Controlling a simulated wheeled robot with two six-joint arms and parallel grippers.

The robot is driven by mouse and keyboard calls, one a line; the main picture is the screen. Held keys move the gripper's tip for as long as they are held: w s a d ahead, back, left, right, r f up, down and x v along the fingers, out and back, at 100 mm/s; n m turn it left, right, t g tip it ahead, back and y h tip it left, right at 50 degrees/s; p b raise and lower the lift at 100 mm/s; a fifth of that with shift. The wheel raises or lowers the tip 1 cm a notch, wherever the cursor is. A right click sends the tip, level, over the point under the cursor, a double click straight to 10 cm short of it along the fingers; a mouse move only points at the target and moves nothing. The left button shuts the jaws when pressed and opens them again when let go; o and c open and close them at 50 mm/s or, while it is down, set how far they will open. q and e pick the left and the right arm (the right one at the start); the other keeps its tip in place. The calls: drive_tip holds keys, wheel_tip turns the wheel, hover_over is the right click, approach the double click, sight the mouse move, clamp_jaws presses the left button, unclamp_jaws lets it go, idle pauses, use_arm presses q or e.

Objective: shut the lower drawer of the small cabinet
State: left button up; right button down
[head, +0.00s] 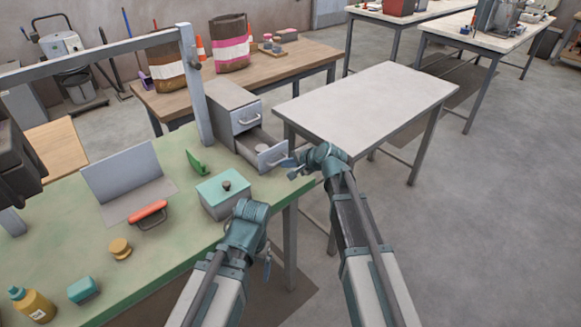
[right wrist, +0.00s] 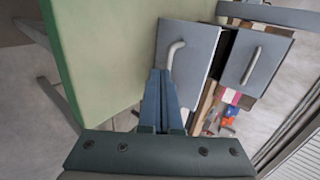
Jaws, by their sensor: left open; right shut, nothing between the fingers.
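The small grey cabinet (head: 228,92) stands at the far right corner of the green table. Its lower drawer (head: 272,155) is pulled out, with a pale round thing inside. Its upper drawer (head: 247,116) looks shut. My right gripper (head: 287,163) is shut and empty at the lower drawer's front, by its handle. In the right wrist view its closed fingers (right wrist: 161,88) point at the lower drawer front (right wrist: 195,45), beside the handle (right wrist: 174,54); I cannot tell whether they touch. My left gripper (head: 266,263) is open, low by the table's front edge, partly hidden by its wrist.
The green table (head: 185,235) holds a teal-lidded box (head: 223,190) near the drawer, a green bracket (head: 196,163), a red-handled tool (head: 148,213) and a bottle (head: 32,304). A grey post (head: 194,85) stands beside the cabinet. A pale table (head: 365,100) lies beyond, its top clear.

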sight(260, 146)
drive_tip(key=w+a, duration=0.2)
drive_tip(key=w, duration=0.1)
drive_tip(key=w+a, duration=0.3)
drive_tip(key=w, duration=0.1)
drive_tip(key=w+a, duration=0.2)
drive_tip(key=w, duration=0.2)
drive_tip(key=shift+a, duration=0.35)
drive_tip(key=shift+w+a+r, duration=0.1)
drive_tip(key=shift+w+a, duration=0.3)
drive_tip(key=s+d, duration=0.1)
drive_tip(key=s+d+f, duration=0.1)
drive_tip(key=s, duration=0.1)
drive_tip(key=shift+s+d+b, duration=0.1)
drive_tip(key=shift+s+b, duration=0.1)
drive_tip(key=shift+b, duration=0.15)
drive_tip(key=p+v, duration=0.5)
drive_tip(key=v, duration=0.3)
drive_tip(key=shift+d+r, duration=0.2)
drive_tip(key=shift+r, duration=0.2)
drive_tip(key=shift+p+v, duration=0.6)
drive_tip(key=shift+v, duration=0.2)
drive_tip(key=shift+s+f, duration=0.1)
drive_tip(key=shift+f, duration=0.05)
